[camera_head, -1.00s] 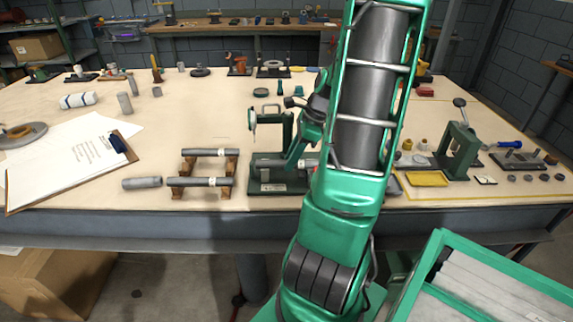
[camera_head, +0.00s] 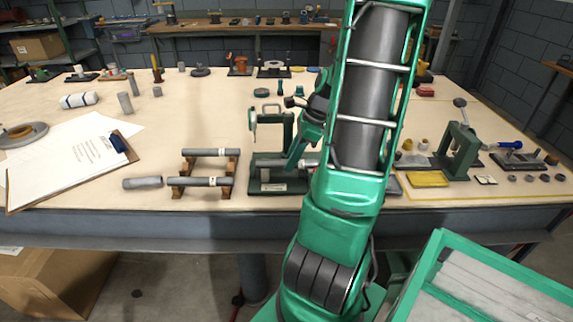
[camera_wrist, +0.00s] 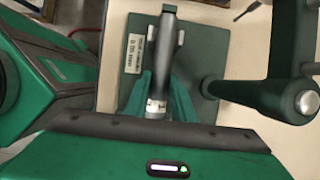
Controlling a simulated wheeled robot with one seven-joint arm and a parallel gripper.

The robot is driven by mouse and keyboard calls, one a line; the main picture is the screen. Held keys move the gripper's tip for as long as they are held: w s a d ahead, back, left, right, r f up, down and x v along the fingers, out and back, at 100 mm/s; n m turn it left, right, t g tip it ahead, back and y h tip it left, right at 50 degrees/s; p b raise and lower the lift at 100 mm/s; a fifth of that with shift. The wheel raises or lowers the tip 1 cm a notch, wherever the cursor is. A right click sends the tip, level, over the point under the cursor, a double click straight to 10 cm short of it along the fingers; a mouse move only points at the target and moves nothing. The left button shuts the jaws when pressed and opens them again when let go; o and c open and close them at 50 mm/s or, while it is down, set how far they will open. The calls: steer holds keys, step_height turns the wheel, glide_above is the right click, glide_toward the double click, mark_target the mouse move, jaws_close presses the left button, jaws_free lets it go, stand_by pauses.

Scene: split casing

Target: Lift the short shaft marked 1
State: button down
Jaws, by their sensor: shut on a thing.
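My gripper (camera_wrist: 157,100) is shut on a grey shaft (camera_wrist: 161,60), with a green finger on each side of it near its lower end in the wrist view. A white marked band (camera_wrist: 155,107) shows on the shaft beside the fingers; I cannot read the mark. The shaft lies over the dark green base of a gauge stand (camera_wrist: 205,55), on or just above its supports; I cannot tell which. In the head view the shaft (camera_head: 272,162) shows at the stand, and my arm hides its right part and most of my gripper.
Two labelled shafts lie on wooden cradles (camera_head: 174,190) left of the stand. A loose grey cylinder (camera_head: 142,183) lies beside them. A clipboard (camera_head: 70,165) is at the left. A green press (camera_head: 460,148) and yellow tray (camera_head: 428,179) are at the right.

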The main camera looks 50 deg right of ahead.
steer(key=shift+w+d+r, duration=0.15)
steer(key=shift+r, duration=0.1)
steer(key=shift+r, duration=0.25)
step_height(320, 180, up, 3)
steer(key=shift+f, duration=0.1)
steer(key=a+r, duration=0.7)
steer(key=a, duration=0.5)
steer(key=shift+r, duration=0.15)
stand_by(0.4)
